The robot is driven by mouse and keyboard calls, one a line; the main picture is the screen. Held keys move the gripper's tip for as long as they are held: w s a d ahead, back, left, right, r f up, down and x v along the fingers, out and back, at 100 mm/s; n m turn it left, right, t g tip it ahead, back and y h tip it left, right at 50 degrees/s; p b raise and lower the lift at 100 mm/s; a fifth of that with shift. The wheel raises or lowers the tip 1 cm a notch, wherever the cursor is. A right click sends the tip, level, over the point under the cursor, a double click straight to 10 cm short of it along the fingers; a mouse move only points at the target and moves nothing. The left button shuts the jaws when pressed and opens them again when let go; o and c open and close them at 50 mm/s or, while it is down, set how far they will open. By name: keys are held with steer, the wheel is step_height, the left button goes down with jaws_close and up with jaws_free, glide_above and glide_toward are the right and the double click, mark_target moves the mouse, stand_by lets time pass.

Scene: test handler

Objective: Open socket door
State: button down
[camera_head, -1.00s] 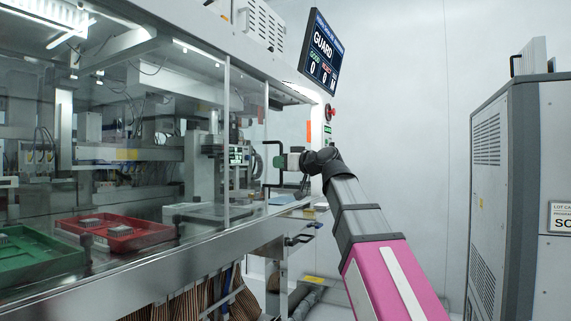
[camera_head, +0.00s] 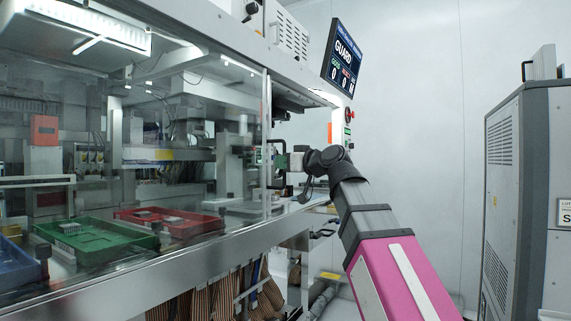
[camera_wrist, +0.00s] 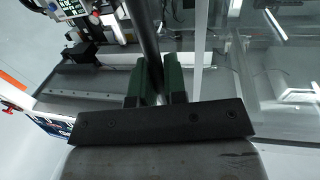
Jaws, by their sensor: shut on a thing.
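The glass socket door of the machine has a dark upright bar handle (camera_head: 266,165). My gripper (camera_head: 282,162) is shut on this handle, coming from the right. In the wrist view the dark handle bar (camera_wrist: 147,40) passes between the green fingers of my gripper (camera_wrist: 156,84). The door's glass lies close to the fixed front glass (camera_head: 200,150), and their edges nearly overlap. To the right of the handle there is a gap in the front before the end panel. The exact door edge is hard to tell.
Behind the glass are a green tray (camera_head: 97,252), a red tray (camera_head: 128,215) and a blue tray (camera_head: 18,283). A "GUARD" monitor (camera_head: 343,60) hangs above right, over a red button (camera_head: 350,114). A grey cabinet (camera_head: 500,190) stands at far right, with clear room before it.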

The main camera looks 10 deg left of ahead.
steer(key=c, duration=1.2)
jaws_free()
steer(key=shift+d, duration=0.1)
steer(key=v, duration=1)
steer(key=shift+s+d, duration=0.25)
